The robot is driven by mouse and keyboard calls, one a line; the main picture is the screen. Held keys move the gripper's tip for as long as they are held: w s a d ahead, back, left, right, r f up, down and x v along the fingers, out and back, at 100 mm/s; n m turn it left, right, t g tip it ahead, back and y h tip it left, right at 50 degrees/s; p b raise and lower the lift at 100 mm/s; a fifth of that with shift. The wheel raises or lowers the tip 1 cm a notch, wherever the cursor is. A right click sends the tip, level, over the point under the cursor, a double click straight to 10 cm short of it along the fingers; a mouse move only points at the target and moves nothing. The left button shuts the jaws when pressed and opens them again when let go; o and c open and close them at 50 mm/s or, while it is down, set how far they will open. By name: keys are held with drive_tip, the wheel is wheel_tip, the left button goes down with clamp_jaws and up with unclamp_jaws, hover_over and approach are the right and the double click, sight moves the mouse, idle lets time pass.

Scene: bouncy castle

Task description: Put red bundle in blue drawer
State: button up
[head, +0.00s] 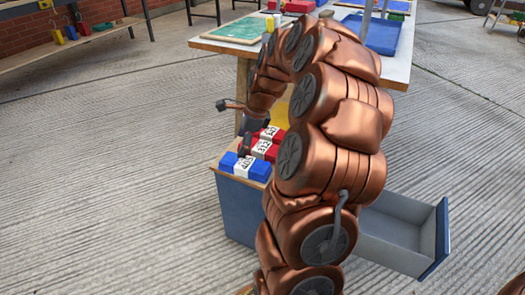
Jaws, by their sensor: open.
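A blue cabinet (238,208) with a wooden top stands below my arm. Its open drawer (400,232) sticks out to the right, with a grey inside and a blue front; the part inside that I can see is empty. On the cabinet top lie a blue bundle (232,163) in front and red bundles (272,153) behind it, each with a white printed label. My arm and gripper partly cover the red ones. Contact with a bundle cannot be made out.
A table (222,47) behind holds a green board (237,30), a blue tray (382,35) and small boxes. A yellow surface (281,116) shows behind the bundles. A bench (85,38) with padlocks stands at the left wall. The concrete floor at left is clear.

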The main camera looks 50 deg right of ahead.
sight(262, 146)
drive_tip(key=d+m, duration=0.2)
drive_tip(key=d, duration=0.1)
drive_tip(key=d+f+m, duration=0.1)
drive_tip(key=d+m, duration=0.1)
drive_tip(key=d, duration=0.2)
drive_tip(key=s+d+f+m+t+h, duration=0.1)
drive_tip(key=d+m, duration=0.1)
drive_tip(key=d, duration=0.2)
drive_tip(key=shift+d+f, duration=0.4)
drive_tip(key=shift+w+a+b+x, duration=0.15)
drive_tip(key=shift+b+x, duration=0.9)
drive_tip(key=shift+x, duration=0.8)
drive_tip(key=shift+w+a+b+x, duration=0.1)
drive_tip(key=shift+b+x, duration=0.9)
drive_tip(key=shift+x, duration=0.85)
drive_tip(key=shift+r, duration=0.2)
drive_tip(key=c, duration=1.1)
